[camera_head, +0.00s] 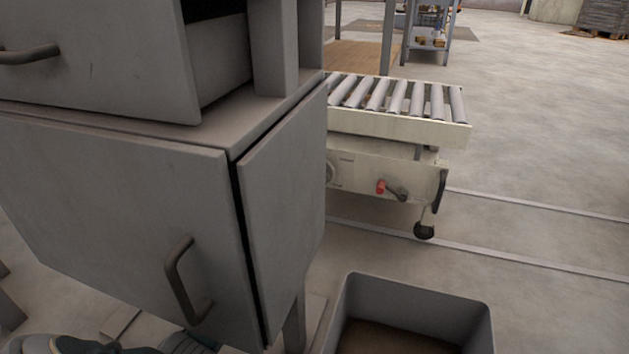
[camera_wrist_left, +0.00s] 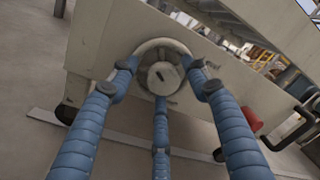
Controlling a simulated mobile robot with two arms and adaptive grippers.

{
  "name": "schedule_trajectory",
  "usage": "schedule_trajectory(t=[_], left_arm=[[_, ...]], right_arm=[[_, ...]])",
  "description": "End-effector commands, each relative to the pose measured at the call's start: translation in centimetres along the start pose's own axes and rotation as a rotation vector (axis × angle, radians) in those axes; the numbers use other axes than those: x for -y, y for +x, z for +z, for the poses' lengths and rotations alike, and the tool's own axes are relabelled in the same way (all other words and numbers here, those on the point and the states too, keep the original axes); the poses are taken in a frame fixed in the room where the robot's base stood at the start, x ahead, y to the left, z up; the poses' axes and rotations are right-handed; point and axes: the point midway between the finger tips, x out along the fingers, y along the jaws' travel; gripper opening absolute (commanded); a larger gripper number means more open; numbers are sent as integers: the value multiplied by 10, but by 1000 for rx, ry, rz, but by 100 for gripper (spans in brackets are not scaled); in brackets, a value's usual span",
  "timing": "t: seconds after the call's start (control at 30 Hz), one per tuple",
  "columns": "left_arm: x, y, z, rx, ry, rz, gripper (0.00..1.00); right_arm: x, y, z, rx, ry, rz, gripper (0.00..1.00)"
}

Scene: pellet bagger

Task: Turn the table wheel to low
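The roller table (camera_head: 400,128) stands right of the grey cabinet in the head view. Its wheel (camera_head: 331,173) is mostly hidden behind the cabinet's edge. In the left wrist view the pale round wheel (camera_wrist_left: 175,48) shows in front, with a hub bearing a small dark mark. My left gripper (camera_wrist_left: 162,82) has three blue ribbed fingers spread around the wheel. Two tips are at its upper sides and one is below the hub. I cannot tell whether they touch the rim. The wheel's setting is not readable.
A red knob (camera_head: 381,187) and a dark crank handle (camera_head: 440,190) are on the table's side, right of the wheel. The grey cabinet (camera_head: 120,210) fills the left. An open grey bin (camera_head: 462,305) stands in front. Clear floor lies to the right.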

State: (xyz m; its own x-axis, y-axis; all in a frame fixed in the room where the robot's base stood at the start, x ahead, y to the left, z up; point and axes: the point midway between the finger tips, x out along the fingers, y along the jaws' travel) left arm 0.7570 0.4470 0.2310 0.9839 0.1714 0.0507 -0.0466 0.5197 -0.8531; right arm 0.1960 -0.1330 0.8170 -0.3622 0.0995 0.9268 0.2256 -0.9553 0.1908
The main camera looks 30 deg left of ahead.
Motion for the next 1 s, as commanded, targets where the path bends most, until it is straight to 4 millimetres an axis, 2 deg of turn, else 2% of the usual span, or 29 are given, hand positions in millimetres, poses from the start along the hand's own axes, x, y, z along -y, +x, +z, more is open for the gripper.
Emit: schedule_trajectory(t=[0.33, 0.7, 0.83, 1.0], left_arm=[[0, -5, -3, -4, 1, -1, 51], [-1, -61, -2, -4, 2, 1, 51], [-1, -72, -1, -2, 1, 0, 51], [-1, -76, -1, -2, 0, 0, 51]], right_arm=[[-1, 0, 1, 2, 1, 4, 0], [0, 0, 0, 0, 0, 1, 0], [0, 0, 0, 0, 0, 1, 0], [0, 0, 0, 0, 0, 1, 0]])
